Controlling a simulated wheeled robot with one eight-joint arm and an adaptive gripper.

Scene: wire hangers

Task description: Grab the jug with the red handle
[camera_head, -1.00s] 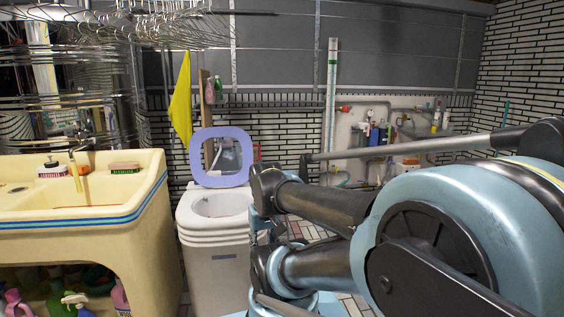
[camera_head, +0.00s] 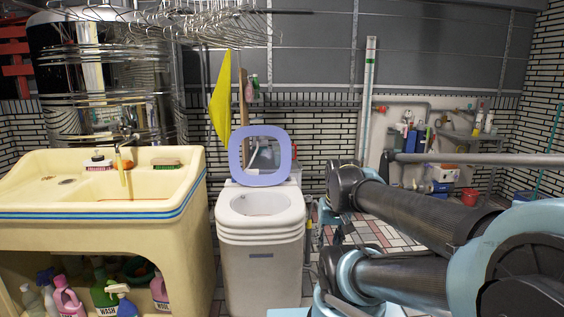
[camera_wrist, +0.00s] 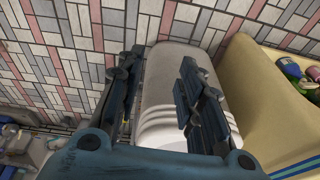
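I cannot make out a jug with a red handle for certain. A small red piece (camera_head: 304,152) shows beside the raised lilac lid (camera_head: 234,160) of the white washing machine, but its shape is unclear. My gripper (camera_wrist: 160,68) is open in the wrist view, with two dark fingers apart and nothing between them. It points down, with the white machine (camera_wrist: 175,80) behind the fingers. In the head view my gripper is mostly hidden behind my arm.
The machine (camera_head: 260,245) stands on a tiled floor (camera_head: 400,238), right of a cream sink (camera_head: 190,222) with several bottles underneath. Wire hangers (camera_head: 220,25) hang above.

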